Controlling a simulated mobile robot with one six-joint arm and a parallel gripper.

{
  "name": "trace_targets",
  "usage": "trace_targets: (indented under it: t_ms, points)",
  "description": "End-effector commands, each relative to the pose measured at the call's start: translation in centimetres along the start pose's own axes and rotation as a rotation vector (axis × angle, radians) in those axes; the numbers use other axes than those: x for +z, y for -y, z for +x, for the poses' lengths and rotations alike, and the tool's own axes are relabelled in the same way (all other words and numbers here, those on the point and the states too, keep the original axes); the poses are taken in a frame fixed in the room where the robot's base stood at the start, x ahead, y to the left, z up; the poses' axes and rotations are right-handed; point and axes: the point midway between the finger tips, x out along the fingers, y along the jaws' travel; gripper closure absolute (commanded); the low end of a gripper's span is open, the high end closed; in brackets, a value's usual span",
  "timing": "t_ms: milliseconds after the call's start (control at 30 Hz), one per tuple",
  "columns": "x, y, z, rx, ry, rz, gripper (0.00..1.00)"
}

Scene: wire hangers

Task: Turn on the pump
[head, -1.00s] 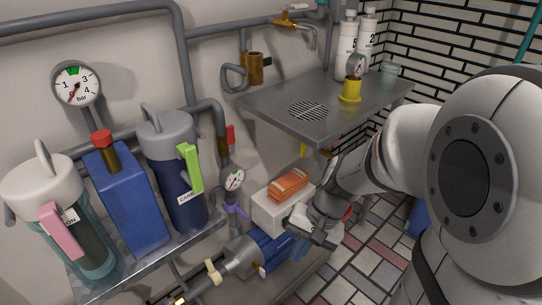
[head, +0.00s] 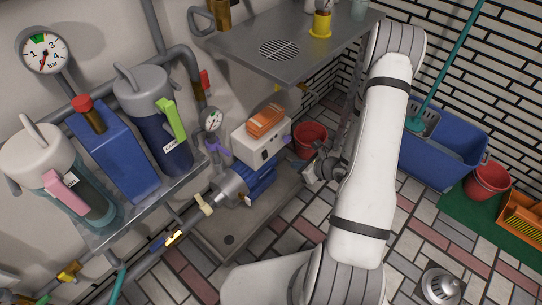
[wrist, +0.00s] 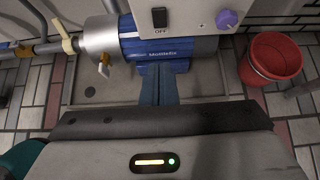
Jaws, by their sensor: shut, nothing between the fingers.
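The pump is a blue motor (head: 250,184) with a silver pump head (head: 232,185), and a white control box (head: 262,141) stands on it. The wrist view shows the blue motor (wrist: 175,45) from the front. On the box is a black rocker switch (wrist: 159,17) with "OFF" printed below it. A purple knob (wrist: 227,19) sits to its right. My gripper (head: 309,173) is to the right of the pump in the head view, apart from the box. In the wrist view its fingers (wrist: 159,75) are together and empty, below the switch and in front of the motor.
An orange object (head: 266,120) lies on the box. A red bucket (head: 310,138) stands beside the pump, right of my fingers in the wrist view. A steel shelf (head: 300,66) is above. A blue tub (head: 440,150) is at right. Tiled floor is open in front.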

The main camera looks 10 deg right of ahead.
Motion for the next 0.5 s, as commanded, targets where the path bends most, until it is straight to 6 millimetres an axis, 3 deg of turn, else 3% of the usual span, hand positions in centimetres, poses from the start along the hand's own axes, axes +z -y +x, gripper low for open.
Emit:
trace_targets:
  t_ms: [367,500]
  points:
    - [-0.2,0.1,0.2,-0.004,-0.002,0.005,1.00]
    - [-0.2,0.1,1.5,-0.003,-0.001,0.003,1.00]
